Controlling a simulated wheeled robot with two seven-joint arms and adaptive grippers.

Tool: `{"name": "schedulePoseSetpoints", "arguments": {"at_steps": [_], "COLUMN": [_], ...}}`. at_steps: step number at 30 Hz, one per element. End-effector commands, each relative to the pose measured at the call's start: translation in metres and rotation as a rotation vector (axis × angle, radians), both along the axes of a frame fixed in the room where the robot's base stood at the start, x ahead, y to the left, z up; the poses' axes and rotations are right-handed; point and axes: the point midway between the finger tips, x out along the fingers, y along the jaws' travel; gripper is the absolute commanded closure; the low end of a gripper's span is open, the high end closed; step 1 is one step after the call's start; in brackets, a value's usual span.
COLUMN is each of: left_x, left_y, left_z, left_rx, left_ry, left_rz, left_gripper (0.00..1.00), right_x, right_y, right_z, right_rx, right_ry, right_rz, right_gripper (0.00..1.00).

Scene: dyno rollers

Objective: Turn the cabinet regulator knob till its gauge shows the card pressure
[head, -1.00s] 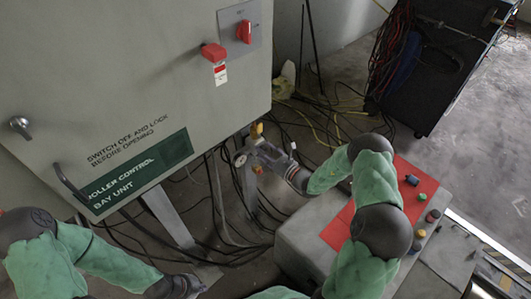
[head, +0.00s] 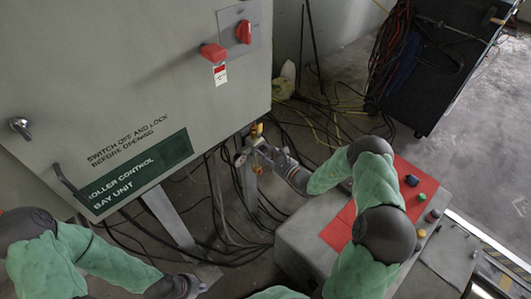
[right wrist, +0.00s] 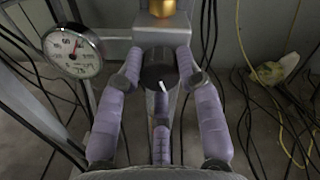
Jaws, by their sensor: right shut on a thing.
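The black regulator knob (right wrist: 159,70) has a white mark that points down and slightly right in the right wrist view. It sits on a grey body below a brass fitting (right wrist: 162,8). My right gripper (right wrist: 158,85) is shut on the knob, with its lilac fingers around it. The round white gauge (right wrist: 72,52) is to the left, with a red needle pointing up and slightly right; its exact reading is too small to tell. In the head view the right gripper (head: 256,155) is beside the cabinet leg. My left gripper (head: 188,286) is at the bottom edge, its fingers unclear. No pressure card is recognisable.
The grey cabinet (head: 130,75) with a red switch (head: 243,31) stands above the regulator. Cables (head: 225,215) cover the floor around its legs. A grey console (head: 300,240) with a red top (head: 338,230) lies under my right arm.

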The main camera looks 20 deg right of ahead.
Motion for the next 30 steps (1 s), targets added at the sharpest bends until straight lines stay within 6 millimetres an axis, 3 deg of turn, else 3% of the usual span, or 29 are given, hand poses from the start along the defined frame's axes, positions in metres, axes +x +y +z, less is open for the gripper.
{"name": "schedulePoseSetpoints", "arguments": {"at_steps": [5,6,8,20,23,30], "left_x": [0.000,0.000,0.000,0.000,0.000,0.000], "left_y": [0.000,0.000,0.000,0.000,0.000,0.000], "left_z": [0.000,0.000,0.000,0.000,0.000,0.000], "left_rx": [0.000,0.000,0.000,0.000,0.000,0.000], "left_ry": [0.000,0.000,0.000,0.000,0.000,0.000], "left_rz": [0.000,0.000,0.000,0.000,0.000,0.000], "left_gripper": [1.00,1.00,1.00,1.00,1.00,1.00], "right_x": [0.001,0.001,0.001,-0.002,-0.011,-0.052], "right_y": [0.001,0.000,0.001,-0.001,-0.005,-0.022], "right_z": [0.002,0.002,0.002,0.001,0.001,0.001], "right_rx": [0.001,0.001,0.000,0.002,0.001,0.001], "right_ry": [-0.005,-0.005,-0.003,-0.001,0.000,0.000], "right_rz": [0.002,0.002,0.002,0.000,-0.001,-0.003], "right_gripper": [0.96,0.58,0.41,0.40,0.40,0.40]}}
